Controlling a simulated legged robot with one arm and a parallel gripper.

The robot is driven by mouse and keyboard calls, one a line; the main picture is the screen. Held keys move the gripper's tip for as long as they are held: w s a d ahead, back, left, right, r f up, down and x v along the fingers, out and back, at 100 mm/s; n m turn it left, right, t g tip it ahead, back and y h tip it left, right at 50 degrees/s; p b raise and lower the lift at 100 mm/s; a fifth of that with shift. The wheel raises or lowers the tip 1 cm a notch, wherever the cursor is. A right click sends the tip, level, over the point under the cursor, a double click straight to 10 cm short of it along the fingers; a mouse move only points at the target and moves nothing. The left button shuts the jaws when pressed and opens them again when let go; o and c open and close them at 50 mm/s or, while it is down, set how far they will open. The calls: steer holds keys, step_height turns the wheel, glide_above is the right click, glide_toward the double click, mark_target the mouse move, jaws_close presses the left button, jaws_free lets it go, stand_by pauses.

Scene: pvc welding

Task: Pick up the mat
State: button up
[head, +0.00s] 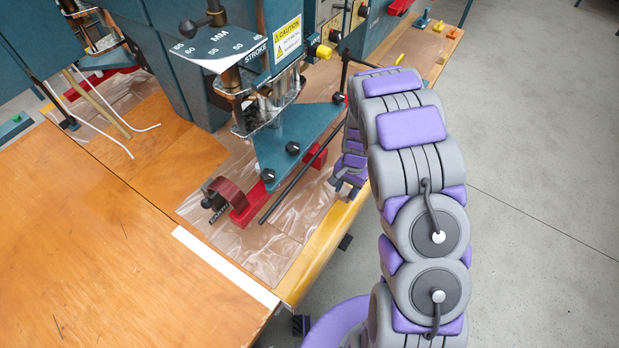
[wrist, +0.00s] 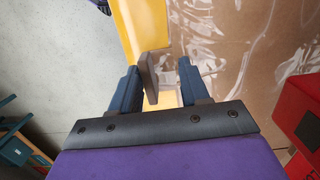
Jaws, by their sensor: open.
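The likeliest mat is the brown sheet with clear, wrinkled plastic (head: 285,222) on the table under the press; I cannot tell where one layer ends and the other begins. It also shows at the upper right of the wrist view (wrist: 225,45). My gripper (head: 339,184) is at the table's right edge in the head view, partly hidden by my arm. In the wrist view my gripper (wrist: 160,84) is open, with its two blue fingers over the yellow table edge (wrist: 145,22). A small grey-brown piece (wrist: 149,78) shows between the fingers; I cannot tell whether it is part of the gripper.
The teal press (head: 295,145) with a red base (head: 250,205) stands on the sheet, left of my gripper. A dark red curled strip (head: 229,192) lies at its front. A wooden table (head: 110,245) fills the left. Open grey floor (head: 530,170) lies to the right.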

steer(key=d, duration=0.3)
steer(key=shift+d, duration=0.25)
steer(key=c, duration=0.4)
steer(key=shift+d, duration=0.2)
steer(key=shift+c, duration=0.5)
steer(key=shift+a, duration=0.1)
steer(key=shift+c, duration=0.7)
steer(key=shift+a, duration=1.2)
jaws_close()
steer(key=shift+w+d, duration=0.1)
steer(key=shift+d, duration=0.45)
steer(key=shift+a+r, duration=0.1)
steer(key=shift+a, duration=0.05)
